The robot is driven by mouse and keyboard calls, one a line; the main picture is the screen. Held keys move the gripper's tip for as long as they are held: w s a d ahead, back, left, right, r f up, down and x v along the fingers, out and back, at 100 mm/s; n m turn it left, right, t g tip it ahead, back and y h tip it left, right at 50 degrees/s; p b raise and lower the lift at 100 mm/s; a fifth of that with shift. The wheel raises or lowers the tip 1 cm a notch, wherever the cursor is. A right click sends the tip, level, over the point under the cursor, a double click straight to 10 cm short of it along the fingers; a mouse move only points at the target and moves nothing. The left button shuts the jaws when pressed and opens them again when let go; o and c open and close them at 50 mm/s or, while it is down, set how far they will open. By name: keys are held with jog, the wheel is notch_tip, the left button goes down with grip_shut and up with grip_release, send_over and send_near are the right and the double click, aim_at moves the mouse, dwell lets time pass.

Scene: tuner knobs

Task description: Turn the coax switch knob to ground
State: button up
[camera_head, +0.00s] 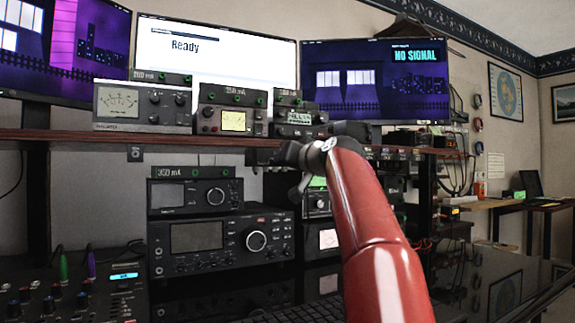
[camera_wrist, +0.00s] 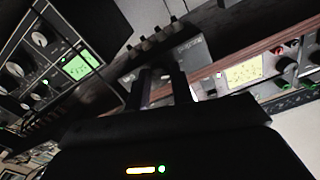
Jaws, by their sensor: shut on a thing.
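My gripper (camera_head: 258,157) is dark and sits just under the front edge of the shelf in the head view, at the end of my red arm. In the wrist view the two fingers of my gripper (camera_wrist: 162,84) point away from the camera and reach a grey box, which looks like the coax switch (camera_wrist: 186,54). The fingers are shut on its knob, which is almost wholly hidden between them. The knob's pointer and the markings around it cannot be read. A row of short dark connectors sticks out of the box's side.
The wooden shelf (camera_head: 60,135) runs just above my gripper and carries several meters. A large radio (camera_head: 210,247) with a smaller unit (camera_head: 194,195) on it stands below left. More instruments stand close behind my arm. A mixer (camera_head: 75,300) is at lower left.

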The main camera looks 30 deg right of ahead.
jog(key=shift+n, duration=0.6)
jog(key=o, duration=1)
jog(key=s+b, duration=0.3)
jog(key=s, duration=0.4)
jog(key=shift+s+d, duration=0.15)
jog(key=shift+s, duration=0.25)
jog(key=shift+s, duration=0.1)
